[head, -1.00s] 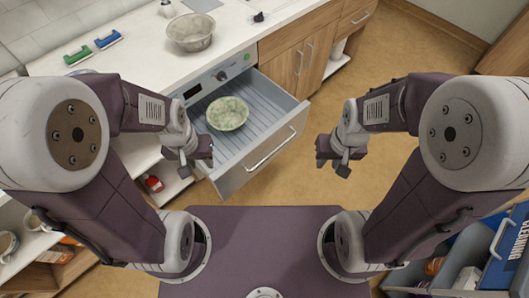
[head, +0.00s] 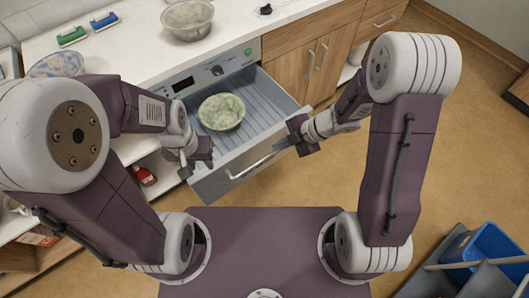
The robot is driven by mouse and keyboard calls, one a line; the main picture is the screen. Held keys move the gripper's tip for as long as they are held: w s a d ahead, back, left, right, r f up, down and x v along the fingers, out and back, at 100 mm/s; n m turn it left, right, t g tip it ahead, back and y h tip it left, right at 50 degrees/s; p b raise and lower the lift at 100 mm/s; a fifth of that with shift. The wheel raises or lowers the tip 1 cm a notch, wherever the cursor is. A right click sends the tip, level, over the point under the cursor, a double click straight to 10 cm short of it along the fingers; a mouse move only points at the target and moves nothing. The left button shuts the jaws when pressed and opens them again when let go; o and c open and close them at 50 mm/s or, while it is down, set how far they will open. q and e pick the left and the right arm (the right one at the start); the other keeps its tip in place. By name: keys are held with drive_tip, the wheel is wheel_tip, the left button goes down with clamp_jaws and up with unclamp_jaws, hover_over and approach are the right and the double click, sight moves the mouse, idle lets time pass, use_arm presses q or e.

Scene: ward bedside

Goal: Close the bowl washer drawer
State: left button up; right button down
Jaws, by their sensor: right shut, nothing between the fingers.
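The bowl washer drawer (head: 252,143) stands pulled out from the counter front, under a control panel (head: 215,71) with a dark display, a knob and a green button. A green-and-white patterned bowl (head: 222,112) lies in it. A long bar handle (head: 262,161) runs along its grey front. My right gripper (head: 299,136) is shut and empty at the right end of the drawer front; I cannot tell if it touches. My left gripper (head: 203,158) is by the drawer's left front corner, and its jaw opening is not clear.
A metal bowl (head: 188,20), a blue patterned bowl (head: 56,64) and green and blue brushes (head: 72,37) sit on the white counter (head: 130,50). Wooden cabinets (head: 318,55) stand right of the drawer. A blue bin (head: 487,250) is at lower right. Floor right of the drawer is clear.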

drive_tip(key=b, duration=0.4)
approach(252, 156)
drive_tip(key=x, duration=0.3)
drive_tip(key=shift+s+f, duration=0.1)
drive_tip(key=shift+f, duration=0.1)
drive_tip(key=shift+w+a+f+b, duration=0.2)
drive_tip(key=shift+a+f+b, duration=0.1)
drive_tip(key=shift+a+f, duration=0.15)
